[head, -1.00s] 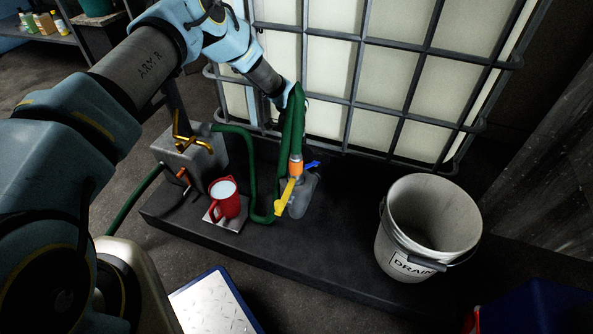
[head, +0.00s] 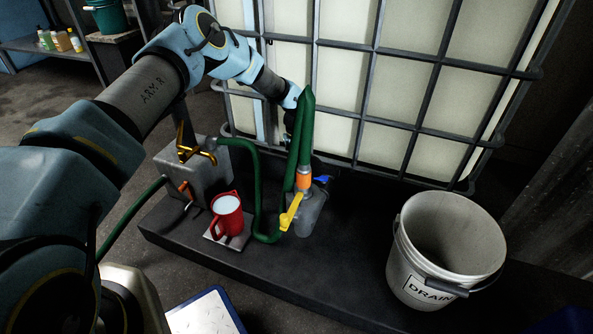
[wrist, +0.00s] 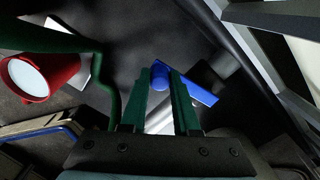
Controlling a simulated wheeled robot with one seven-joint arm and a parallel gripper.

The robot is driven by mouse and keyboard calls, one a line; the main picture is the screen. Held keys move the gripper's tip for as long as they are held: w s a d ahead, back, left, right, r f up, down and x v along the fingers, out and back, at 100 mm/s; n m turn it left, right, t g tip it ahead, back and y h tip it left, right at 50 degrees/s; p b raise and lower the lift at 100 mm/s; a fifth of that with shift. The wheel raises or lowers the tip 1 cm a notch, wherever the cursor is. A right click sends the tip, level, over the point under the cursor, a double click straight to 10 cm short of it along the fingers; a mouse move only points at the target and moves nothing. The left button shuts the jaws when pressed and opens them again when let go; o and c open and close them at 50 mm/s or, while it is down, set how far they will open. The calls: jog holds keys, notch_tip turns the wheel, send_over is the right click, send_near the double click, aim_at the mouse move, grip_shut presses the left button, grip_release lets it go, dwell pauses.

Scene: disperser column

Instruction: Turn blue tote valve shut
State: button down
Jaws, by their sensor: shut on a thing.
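The blue valve handle (head: 321,180) sits low in front of the caged white tote (head: 345,85), just behind an orange fitting (head: 303,180) and a yellow lever (head: 291,211). In the wrist view the blue handle (wrist: 201,91) has a rounded end between my green fingers and a flat bar reaching to the right. My gripper (wrist: 161,82) is shut on this handle, one finger on each side. In the head view my gripper is mostly hidden behind the green hose (head: 305,125), with only dark parts showing above the handle.
A red jug (head: 226,216) of white liquid stands on a small plate left of the valve. A grey box with brass taps (head: 184,165) is farther left. A white drain bucket (head: 405,262) stands at the right. The dark platform between valve and bucket is clear.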

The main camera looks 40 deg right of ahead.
jog(key=shift+w+d, duration=0.1)
jog(key=shift+d, duration=0.05)
dwell(0.4)
jog(key=c, duration=0.6)
grip_release()
jog(key=shift+c, duration=0.2)
notch_tip(320, 180, up, 11)
jog(key=p, duration=0.2)
jog(key=shift+f, duration=0.1)
